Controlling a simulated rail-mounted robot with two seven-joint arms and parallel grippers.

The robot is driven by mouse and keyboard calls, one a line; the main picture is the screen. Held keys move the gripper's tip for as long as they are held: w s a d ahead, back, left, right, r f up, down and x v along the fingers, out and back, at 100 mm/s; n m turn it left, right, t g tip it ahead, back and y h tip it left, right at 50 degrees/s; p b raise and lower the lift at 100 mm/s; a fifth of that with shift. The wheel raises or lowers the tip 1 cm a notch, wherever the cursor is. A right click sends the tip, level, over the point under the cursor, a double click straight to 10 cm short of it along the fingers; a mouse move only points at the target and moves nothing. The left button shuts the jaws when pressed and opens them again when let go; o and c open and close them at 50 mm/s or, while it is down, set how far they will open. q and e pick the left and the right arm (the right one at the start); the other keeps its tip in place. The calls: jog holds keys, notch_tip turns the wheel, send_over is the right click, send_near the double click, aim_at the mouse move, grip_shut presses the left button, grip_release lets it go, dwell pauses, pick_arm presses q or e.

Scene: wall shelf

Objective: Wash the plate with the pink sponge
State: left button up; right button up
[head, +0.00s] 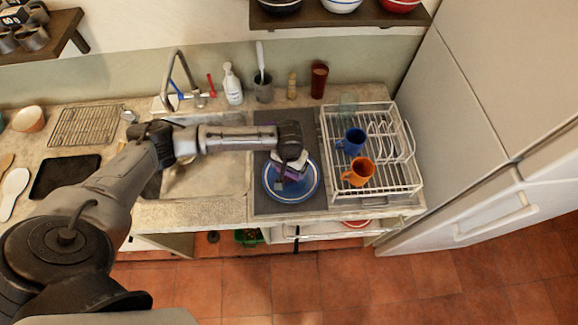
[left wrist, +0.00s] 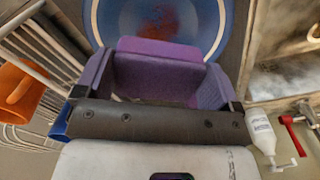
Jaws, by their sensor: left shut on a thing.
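My left gripper (head: 290,176) is over the plate, shut on the pink sponge. In the left wrist view the sponge (left wrist: 160,50) looks pink-purple and sits between the two fingers of the gripper (left wrist: 158,75). I cannot tell whether the sponge touches the plate. My right gripper is not in view.
A white dish rack (head: 372,193) with a blue mug (head: 353,141) and an orange mug (head: 358,172) stands right of the plate. The sink (head: 215,180) is to the left. A soap bottle (head: 232,85) and a brown cup (head: 319,80) stand behind.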

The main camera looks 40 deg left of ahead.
aim_at(289, 181)
pick_arm(q)
jog(key=shift+f+b, duration=1.55)
jog(key=shift+b, duration=0.35)
jog(key=shift+f, duration=1.25)
jog(key=shift+f, duration=0.6)
jog(key=shift+r, duration=0.1)
jog(key=shift+w+a+p, duration=0.25)
jog(key=shift+p, duration=0.25)
